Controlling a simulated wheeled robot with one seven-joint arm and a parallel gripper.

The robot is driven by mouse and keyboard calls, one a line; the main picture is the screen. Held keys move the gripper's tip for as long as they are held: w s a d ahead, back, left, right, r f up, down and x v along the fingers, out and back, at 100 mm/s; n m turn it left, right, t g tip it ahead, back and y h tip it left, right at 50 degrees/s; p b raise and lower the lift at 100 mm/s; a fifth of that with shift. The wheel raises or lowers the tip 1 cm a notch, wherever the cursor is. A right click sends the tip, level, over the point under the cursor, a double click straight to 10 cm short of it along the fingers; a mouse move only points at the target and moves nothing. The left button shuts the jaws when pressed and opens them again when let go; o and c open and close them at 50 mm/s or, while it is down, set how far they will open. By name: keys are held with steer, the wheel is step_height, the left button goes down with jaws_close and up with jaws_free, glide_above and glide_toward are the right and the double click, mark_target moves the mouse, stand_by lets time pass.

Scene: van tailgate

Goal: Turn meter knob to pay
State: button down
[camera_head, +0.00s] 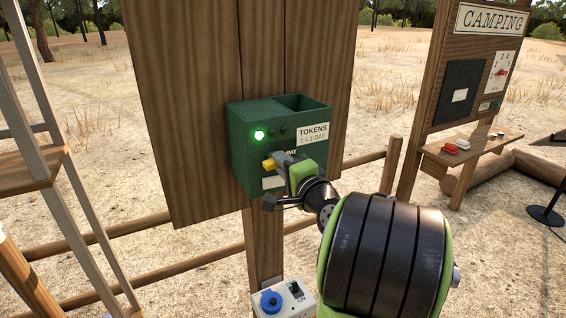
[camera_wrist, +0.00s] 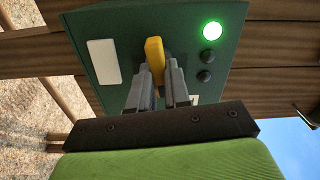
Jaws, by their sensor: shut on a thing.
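The meter is a green box (camera_head: 243,161) fixed to a wooden board, with a "TOKENS 1 = 1 DAY" label and a lit green light (camera_head: 259,135). The yellow knob (camera_head: 268,165) is on its front face. My gripper (camera_head: 279,163) is at the front of the box, shut on the knob. In the wrist view the yellow knob (camera_wrist: 154,58) sits between the two grey fingers (camera_wrist: 160,80), with its upper end showing past them. The green light (camera_wrist: 212,30) is lit there too, beside two dark round lamps. My gripper hides part of the box front.
A white socket box (camera_head: 283,299) with a blue cover and an ON switch is below the meter. A camping notice board (camera_head: 450,100) with a small shelf (camera_head: 480,152) stands at right. A ladder-like frame (camera_head: 40,130) is at left, and low wooden rails run behind.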

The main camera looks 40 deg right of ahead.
steer(key=shift+m, duration=0.6)
steer(key=c, duration=1.1)
jaws_free()
steer(key=b+v, duration=0.5)
steer(key=v, duration=1)
steer(key=shift+s+a, duration=0.15)
steer(key=shift+s, duration=0.25)
